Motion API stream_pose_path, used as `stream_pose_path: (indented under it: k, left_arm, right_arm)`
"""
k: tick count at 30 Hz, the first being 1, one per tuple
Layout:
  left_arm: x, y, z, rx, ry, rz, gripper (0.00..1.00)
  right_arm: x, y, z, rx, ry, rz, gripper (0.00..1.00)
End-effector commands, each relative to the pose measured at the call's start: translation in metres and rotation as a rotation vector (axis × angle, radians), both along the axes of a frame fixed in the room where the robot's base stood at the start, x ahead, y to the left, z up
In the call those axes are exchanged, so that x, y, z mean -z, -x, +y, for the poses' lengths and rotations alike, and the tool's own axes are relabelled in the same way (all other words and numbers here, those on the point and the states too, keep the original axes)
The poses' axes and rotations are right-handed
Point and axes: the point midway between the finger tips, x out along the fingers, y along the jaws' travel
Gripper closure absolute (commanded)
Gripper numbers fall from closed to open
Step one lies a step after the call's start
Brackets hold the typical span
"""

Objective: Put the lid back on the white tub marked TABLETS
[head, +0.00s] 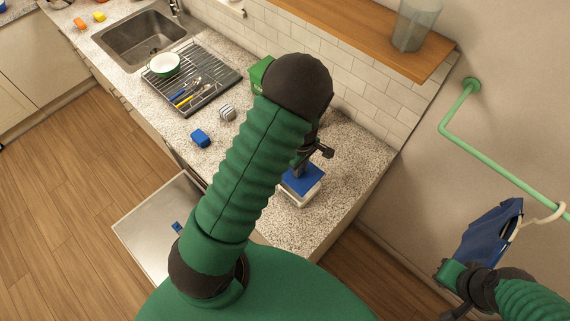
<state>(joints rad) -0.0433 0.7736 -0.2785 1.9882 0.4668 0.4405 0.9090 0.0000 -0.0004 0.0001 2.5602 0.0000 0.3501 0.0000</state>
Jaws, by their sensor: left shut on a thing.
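A white tub (298,200) stands on the speckled counter near its right end, partly hidden by my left arm. A blue lid (304,181) is at its top; I cannot tell whether it rests on the rim or hangs just above it. No marking is readable on the tub. My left gripper (302,168) points down and is shut on the blue lid, its fingers partly hidden. My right gripper (450,294) is at the lower right, away from the counter, beside a hanging blue cloth or bag (490,237); its jaws are unclear.
A dish rack (208,97) with a green-and-white bowl (164,65) stands by the sink (146,35). A blue object (200,138) and a striped one (227,113) lie on the counter. A wooden shelf (365,33) is above; a green rail (500,163) is on the right wall.

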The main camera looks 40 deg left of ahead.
Motion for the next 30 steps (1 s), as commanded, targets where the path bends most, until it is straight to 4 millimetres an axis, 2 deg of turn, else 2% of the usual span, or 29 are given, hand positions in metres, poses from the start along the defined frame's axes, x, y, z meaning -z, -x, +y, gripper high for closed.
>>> stream_pose_path:
  k: [5,14,18,22,30]
  left_arm:
    - [0.012,0.000,0.000,-0.001,0.000,0.001,1.00]
    - [0.046,0.002,0.000,-0.001,0.002,-0.001,1.00]
    - [0.059,0.002,0.001,-0.001,0.001,0.001,1.00]
    - [0.065,0.001,0.001,-0.001,0.001,0.000,1.00]
    - [0.065,0.001,0.000,-0.001,0.001,0.000,1.00]
  right_arm:
    - [0.011,0.000,0.000,0.000,0.000,0.000,1.00]
    - [0.044,0.000,0.000,0.000,0.000,0.000,1.00]
    - [0.053,0.000,0.000,0.000,0.000,0.001,1.00]
    - [0.056,0.000,0.000,0.000,0.000,0.000,1.00]
    - [0.055,0.000,0.000,0.000,0.000,0.000,1.00]
